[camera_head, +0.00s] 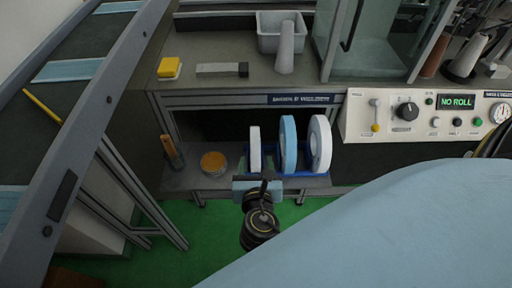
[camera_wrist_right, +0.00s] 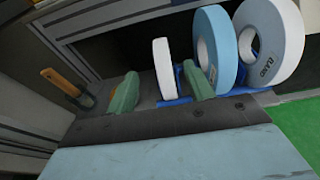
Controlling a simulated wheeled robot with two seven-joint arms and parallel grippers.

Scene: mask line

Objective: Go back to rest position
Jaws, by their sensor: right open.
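My right gripper (camera_head: 258,184) is in front of the lower shelf of the bench in the head view. In the right wrist view its two green fingertips stand well apart, so the gripper (camera_wrist_right: 160,90) is open, with nothing between them. Beyond the fingers is a blue rack (camera_head: 304,175) with a narrow white roll (camera_head: 255,149), a light blue roll (camera_head: 288,145) and a larger white roll (camera_head: 320,144) standing in it. The rolls also show at the top of the right wrist view. My left gripper is not in view.
A wooden-handled tool (camera_head: 172,152) and a round tin (camera_head: 213,163) are on the lower shelf. A grey bin (camera_head: 281,35) and yellow block (camera_head: 169,68) are on the bench. A control panel (camera_head: 430,115) reads NO ROLL. A conveyor (camera_head: 95,100) runs along the left. Green floor is open below.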

